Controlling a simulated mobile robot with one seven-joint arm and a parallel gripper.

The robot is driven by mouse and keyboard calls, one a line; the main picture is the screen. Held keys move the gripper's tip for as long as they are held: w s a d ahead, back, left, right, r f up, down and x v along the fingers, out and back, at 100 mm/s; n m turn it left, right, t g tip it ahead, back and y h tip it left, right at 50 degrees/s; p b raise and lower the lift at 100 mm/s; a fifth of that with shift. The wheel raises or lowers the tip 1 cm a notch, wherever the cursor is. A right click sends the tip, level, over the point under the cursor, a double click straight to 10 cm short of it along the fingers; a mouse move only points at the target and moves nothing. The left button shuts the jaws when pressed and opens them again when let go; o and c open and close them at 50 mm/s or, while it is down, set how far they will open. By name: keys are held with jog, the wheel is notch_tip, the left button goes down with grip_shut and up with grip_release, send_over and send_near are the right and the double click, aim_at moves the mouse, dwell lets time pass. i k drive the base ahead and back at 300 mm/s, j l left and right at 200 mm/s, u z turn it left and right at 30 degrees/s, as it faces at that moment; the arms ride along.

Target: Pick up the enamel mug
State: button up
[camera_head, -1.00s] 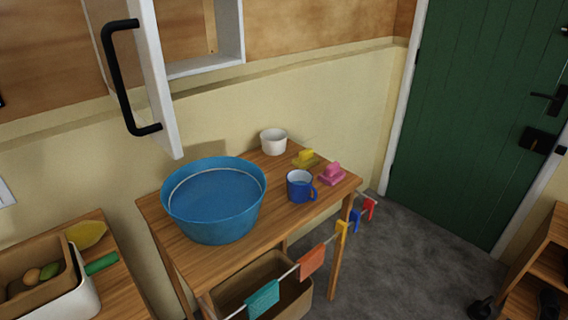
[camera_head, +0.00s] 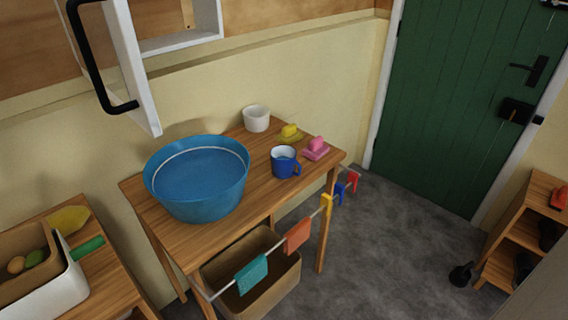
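The enamel mug (camera_head: 284,163) is blue with a pale inside and a handle on its right side. It stands upright on the wooden table (camera_head: 222,222), to the right of a large blue basin (camera_head: 197,182) and apart from it. My gripper is not in view.
A white pot (camera_head: 256,118) stands behind the mug. A yellow item (camera_head: 290,133) and a pink item (camera_head: 316,148) lie at the table's right end. A rail with cloths (camera_head: 298,236) runs along the front. An open cabinet door (camera_head: 130,65) hangs above left.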

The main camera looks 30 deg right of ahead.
aim_at(283, 157)
jog(key=i+l+z, duration=0.1)
jog(key=l+z, duration=0.15)
jog(key=l, duration=0.15)
jog(key=i+l+z, duration=0.2)
jog(key=l, duration=0.15)
jog(key=i+l+z, duration=0.1)
jog(key=l+z, duration=0.15)
jog(key=l, duration=0.1)
